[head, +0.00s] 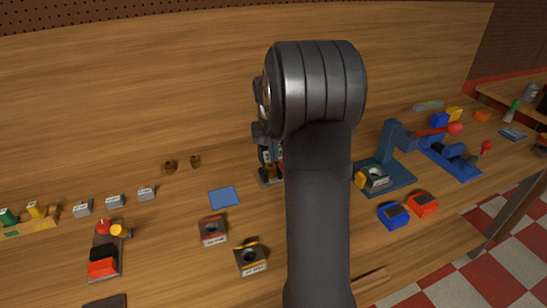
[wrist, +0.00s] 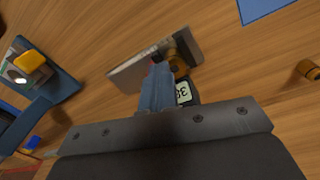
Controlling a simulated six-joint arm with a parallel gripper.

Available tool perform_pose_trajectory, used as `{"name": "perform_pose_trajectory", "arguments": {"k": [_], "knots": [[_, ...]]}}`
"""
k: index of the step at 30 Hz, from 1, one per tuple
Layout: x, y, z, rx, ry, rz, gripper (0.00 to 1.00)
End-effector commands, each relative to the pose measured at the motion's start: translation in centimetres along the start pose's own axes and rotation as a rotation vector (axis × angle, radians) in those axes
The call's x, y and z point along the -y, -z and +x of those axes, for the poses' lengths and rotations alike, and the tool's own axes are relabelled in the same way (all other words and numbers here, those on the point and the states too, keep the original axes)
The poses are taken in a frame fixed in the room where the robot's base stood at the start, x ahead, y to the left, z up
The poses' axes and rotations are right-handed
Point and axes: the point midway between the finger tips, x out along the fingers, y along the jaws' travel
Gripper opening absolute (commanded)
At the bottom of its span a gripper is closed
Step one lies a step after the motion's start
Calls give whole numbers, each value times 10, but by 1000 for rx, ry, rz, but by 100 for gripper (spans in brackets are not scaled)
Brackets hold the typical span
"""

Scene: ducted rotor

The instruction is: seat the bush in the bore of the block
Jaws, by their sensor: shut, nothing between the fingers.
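My gripper (wrist: 157,75) is shut and empty in the wrist view. A brass-coloured bush (wrist: 178,62) shows just beyond and beside the fingertips, against a grey metal piece (wrist: 128,74). I cannot tell whether it touches the fingers or sits in a bore. In the head view my arm hides most of this spot. A block (head: 376,177) with a round bore sits in a blue fixture (head: 398,178) at right; it also shows at the left of the wrist view (wrist: 22,72). Two brown bushes (head: 170,167) (head: 195,161) stand on the bench at left.
Two dark bored blocks (head: 213,231) (head: 250,257) lie front left of my arm. A blue mat (head: 224,197) lies behind them. A toggle clamp (head: 103,254), small grey blocks (head: 115,200) and blue (head: 392,215) and red (head: 422,205) boxes stand around. Bare wood lies between them.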

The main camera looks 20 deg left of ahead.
Motion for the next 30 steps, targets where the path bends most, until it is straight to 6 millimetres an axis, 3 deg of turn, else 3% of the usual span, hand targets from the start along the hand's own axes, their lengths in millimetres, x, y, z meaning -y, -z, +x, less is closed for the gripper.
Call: {"name": "perform_pose_trajectory", "arguments": {"k": [9,15,18,23,30], "knots": [[58,0,4,179,-375,-1014,0],[92,5,-8,363,-581,-1516,0],[103,8,-13,440,-649,-1667,0],[110,9,-17,504,-696,-1774,0],[93,15,3,512,-697,-1782,0]]}}
